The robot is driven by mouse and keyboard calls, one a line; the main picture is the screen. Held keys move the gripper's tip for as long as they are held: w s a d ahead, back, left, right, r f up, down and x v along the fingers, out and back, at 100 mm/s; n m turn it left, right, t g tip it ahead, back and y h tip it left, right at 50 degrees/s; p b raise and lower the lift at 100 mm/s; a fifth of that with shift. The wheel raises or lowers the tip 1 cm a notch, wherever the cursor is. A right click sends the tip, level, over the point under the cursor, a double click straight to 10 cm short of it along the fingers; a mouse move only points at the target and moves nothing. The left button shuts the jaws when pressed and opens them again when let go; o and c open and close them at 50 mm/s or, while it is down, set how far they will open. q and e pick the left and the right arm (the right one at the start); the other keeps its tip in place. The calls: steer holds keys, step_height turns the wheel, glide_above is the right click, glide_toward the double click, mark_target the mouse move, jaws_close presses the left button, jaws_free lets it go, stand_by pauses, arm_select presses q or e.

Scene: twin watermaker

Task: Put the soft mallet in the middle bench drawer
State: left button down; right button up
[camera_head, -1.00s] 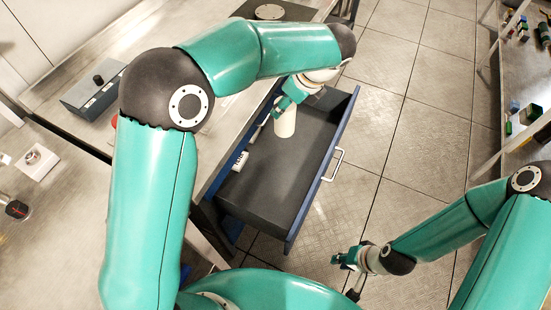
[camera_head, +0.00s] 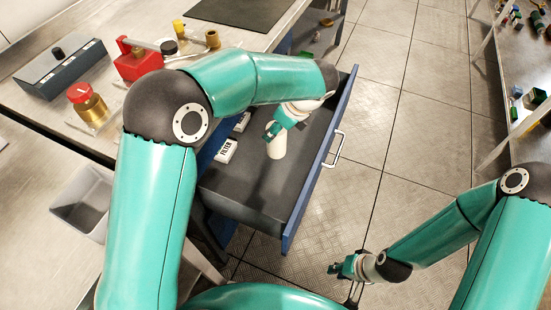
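A pale cylinder (camera_head: 277,147), which looks like the head of the soft mallet, is at my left gripper (camera_head: 272,129), inside the outline of the open bench drawer (camera_head: 262,197). The gripper's teal fingers are at the top of the cylinder and appear shut on it. I cannot tell whether the cylinder touches the drawer floor. The drawer is dark inside with a blue front and a pale handle. My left arm hides part of its back. My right gripper (camera_head: 343,267) is empty, low over the floor in front of the drawer; its finger gap is too small to read.
A white box marked FILTER (camera_head: 226,150) lies at the drawer's left side. The bench holds a red device (camera_head: 138,62), a brass fitting with a red cap (camera_head: 87,103) and a grey box (camera_head: 62,68). A shelf (camera_head: 510,95) stands at the right. The floor between is clear.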

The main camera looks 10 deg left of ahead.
arm_select(q)
step_height(320, 180, down, 15)
steer(key=b, duration=0.1)
steer(key=shift+r, duration=0.2)
stand_by(0.3)
steer(key=shift+c, duration=2)
jaws_free()
steer(key=shift+f, duration=0.1)
steer(key=v, duration=1.2)
steer(key=shift+p, duration=0.35)
